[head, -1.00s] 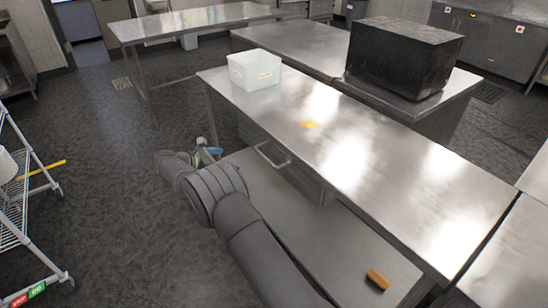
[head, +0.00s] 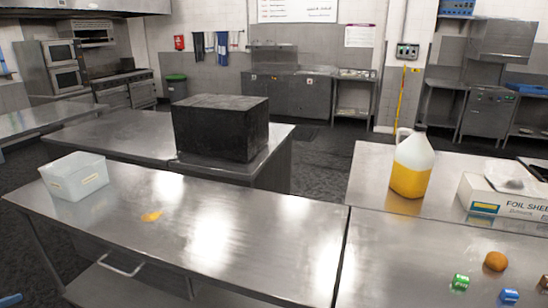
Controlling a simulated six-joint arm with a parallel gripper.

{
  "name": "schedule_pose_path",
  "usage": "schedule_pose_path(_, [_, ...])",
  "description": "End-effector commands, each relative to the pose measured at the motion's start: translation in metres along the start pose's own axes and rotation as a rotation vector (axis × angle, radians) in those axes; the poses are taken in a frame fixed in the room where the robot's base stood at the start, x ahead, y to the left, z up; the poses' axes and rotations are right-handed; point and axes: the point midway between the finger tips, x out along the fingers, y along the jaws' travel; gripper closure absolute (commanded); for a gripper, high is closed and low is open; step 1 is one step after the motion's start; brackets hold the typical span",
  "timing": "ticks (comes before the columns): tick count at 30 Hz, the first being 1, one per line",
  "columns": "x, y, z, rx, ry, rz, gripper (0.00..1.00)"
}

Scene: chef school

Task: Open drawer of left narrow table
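The left narrow table (head: 230,218) is a steel table running across the lower left. Its drawer is under the top, mostly hidden by the edge of the tabletop. The drawer's bar handle (head: 122,270) shows below the front edge, left of the middle. The drawer looks shut in what I can see. My gripper cannot be made out; only a small blue fragment (head: 10,299) at the lower left corner may be part of my arm.
A translucent tub (head: 75,177) and an orange patch (head: 152,216) are on the table. A black box (head: 221,127) stands on the table behind. To the right are a jug (head: 411,165), a foil box (head: 505,198) and small items on adjoining tables.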

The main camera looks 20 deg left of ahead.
Motion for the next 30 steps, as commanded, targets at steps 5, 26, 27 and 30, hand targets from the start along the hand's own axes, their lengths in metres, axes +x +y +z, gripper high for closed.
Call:
schedule_pose_path(5, [0.000, 0.000, 0.000, 0.000, 0.000, 0.000, 0.39])
schedule_pose_path(26, [0.148, -0.057, -0.072, -1.339, -0.637, -0.122, 0.78])
schedule_pose_path(27, [0.153, -0.060, -0.078, -1.418, -0.674, -0.132, 0.78])
schedule_pose_path(30, [0.161, -0.065, -0.088, -1.555, -0.735, -0.150, 0.78])
